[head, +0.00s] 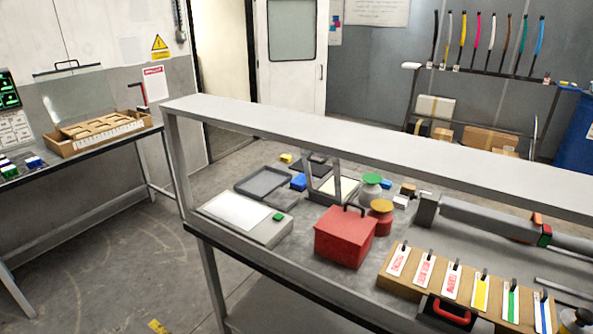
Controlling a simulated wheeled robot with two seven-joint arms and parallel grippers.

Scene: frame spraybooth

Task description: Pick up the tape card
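A brown wooden board (395,283) stands at the front right of the workbench with several cards hanging on black hooks. Three are white with red lettering: one at the left end (398,261), a second (424,271) and a third (451,280). Beside them hang a card with a yellow stripe (481,291), one with a green stripe (511,302) and one with a blue stripe (541,313). The lettering is too small to read, so I cannot tell which is the tape card. Neither of my grippers is in view.
A long grey shelf (370,150) spans above the bench. A red box (345,237) stands left of the cards, and a red handle (449,312) sits in front of them. A grey cylinder (490,221) lies behind. Open floor (110,255) is at left.

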